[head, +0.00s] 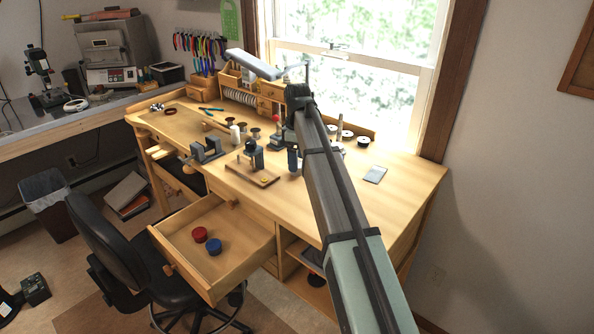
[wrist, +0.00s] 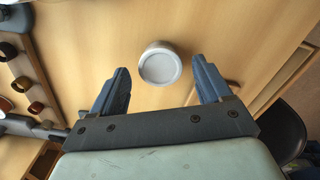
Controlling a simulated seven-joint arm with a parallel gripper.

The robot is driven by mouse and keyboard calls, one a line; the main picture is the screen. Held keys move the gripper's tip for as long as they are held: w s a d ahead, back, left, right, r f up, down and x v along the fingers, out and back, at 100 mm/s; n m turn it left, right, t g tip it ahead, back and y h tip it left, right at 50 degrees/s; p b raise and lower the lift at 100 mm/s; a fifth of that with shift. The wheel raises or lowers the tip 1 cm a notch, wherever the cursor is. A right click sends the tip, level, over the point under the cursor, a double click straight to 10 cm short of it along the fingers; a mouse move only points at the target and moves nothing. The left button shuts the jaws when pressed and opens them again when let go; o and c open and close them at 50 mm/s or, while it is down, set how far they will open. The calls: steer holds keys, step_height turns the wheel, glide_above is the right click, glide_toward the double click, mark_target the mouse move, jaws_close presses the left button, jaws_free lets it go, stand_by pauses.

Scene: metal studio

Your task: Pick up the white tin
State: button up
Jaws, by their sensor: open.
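The white tin (wrist: 160,64) shows in the wrist view as a round, pale lid seen from above, upright on the light wooden bench top. My gripper (wrist: 161,72) is open, with one dark blue finger to the left of the tin and one to the right. There is a visible gap between the tin and each finger, and nothing is held.
The workbench (head: 402,190) carries several spools (head: 347,135), a vise (head: 207,152) and a small stand on a wooden base (head: 252,172). A front drawer (head: 232,244) is pulled out with a red and a blue lid-like piece inside. A grey card (head: 375,174) lies at the right.

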step_height(320, 180, down, 2)
steer(key=shift+c, duration=0.2)
steer(key=c, duration=0.9)
steer(key=shift+c, duration=0.2)
